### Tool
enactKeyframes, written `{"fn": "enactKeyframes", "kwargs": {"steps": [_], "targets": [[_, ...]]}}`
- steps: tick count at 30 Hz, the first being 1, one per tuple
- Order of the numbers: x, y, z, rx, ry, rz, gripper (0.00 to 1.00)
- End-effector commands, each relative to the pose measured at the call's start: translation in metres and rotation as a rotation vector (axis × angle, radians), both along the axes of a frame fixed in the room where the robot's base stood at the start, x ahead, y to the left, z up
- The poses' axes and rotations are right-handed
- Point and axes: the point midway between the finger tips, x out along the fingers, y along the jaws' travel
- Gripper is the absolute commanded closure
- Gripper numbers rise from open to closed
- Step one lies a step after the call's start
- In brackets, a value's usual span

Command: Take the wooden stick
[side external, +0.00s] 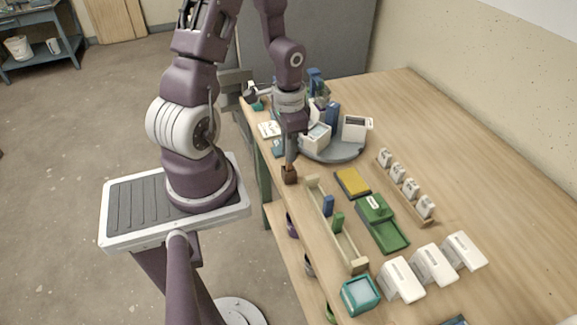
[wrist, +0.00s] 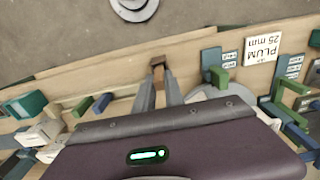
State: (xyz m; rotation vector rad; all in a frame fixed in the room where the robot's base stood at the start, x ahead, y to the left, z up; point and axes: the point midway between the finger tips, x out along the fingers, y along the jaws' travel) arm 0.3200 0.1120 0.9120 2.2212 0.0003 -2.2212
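A wooden stick (wrist: 158,76) stands in a small brown block (side external: 289,175) at the table's near edge. The block also shows in the wrist view (wrist: 158,60). My gripper (side external: 291,157) points down just above the block. In the wrist view, my gripper's fingers (wrist: 159,78) are on either side of the stick, with little or no gap visible. Whether they press on it cannot be told. In the side view the fingers mostly hide the stick.
A round grey turntable (side external: 345,154) with white and blue containers stands close behind my gripper. A long wooden rack (side external: 347,243) with blue and green blocks lies in front. A yellow pad (side external: 352,182) and a green tray (side external: 392,238) are to the right. The table edge is close.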

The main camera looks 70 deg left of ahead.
Motion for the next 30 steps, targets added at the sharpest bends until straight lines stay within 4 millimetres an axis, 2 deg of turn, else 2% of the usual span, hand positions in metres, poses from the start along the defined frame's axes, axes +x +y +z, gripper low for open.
{"fn": "enactKeyframes", "kwargs": {"steps": [5, 21, 30], "targets": [[0.001, 0.001, 0.005, 0.001, -0.003, 0.001, 1.00], [0.000, 0.001, 0.068, 0.003, -0.002, 0.002, 1.00], [0.000, 0.000, 0.075, 0.000, 0.000, -0.001, 1.00]]}}
